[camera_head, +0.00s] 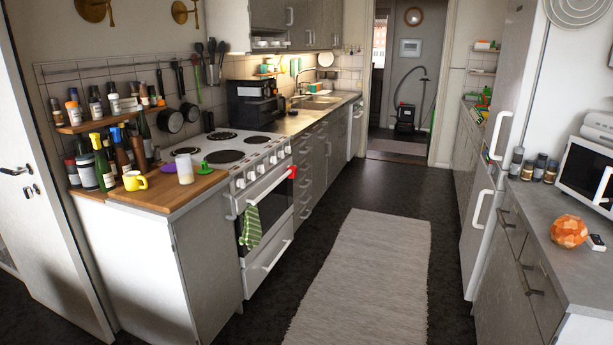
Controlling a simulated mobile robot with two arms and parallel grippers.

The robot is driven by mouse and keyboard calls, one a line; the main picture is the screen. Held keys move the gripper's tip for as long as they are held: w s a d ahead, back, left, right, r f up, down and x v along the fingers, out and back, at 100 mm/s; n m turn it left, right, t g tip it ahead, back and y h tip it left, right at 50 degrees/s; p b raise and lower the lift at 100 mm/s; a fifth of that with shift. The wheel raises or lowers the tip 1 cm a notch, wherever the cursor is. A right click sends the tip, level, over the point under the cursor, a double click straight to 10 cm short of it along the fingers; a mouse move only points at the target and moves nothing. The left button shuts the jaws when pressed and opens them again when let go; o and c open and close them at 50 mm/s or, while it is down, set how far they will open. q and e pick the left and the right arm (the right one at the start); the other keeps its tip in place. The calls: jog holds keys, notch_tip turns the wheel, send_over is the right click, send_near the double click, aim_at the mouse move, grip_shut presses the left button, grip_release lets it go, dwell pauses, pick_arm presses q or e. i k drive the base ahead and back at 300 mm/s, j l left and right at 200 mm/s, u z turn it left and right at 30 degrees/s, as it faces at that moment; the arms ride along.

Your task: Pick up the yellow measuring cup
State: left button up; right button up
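A yellow measuring cup (134,181) stands on the wooden counter top (160,196) at the left, near its front left part. It looks upright, and its handle points to the right. Bottles stand close behind it. Neither of my grippers shows in the head view.
Several bottles (102,162) crowd behind the cup. A white cup (184,167) and a green object (204,168) are to its right, beside the white cooker (262,200). An open white door (40,195) is at the left. The rug (365,275) and floor ahead are clear.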

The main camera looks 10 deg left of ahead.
aim_at(133, 181)
jog(key=i+j+u, duration=0.15)
jog(key=i+u, duration=0.3)
jog(key=i, duration=0.25)
jog(key=i+l+u, duration=0.1)
jog(key=i+u, duration=0.4)
jog(key=i, duration=0.15)
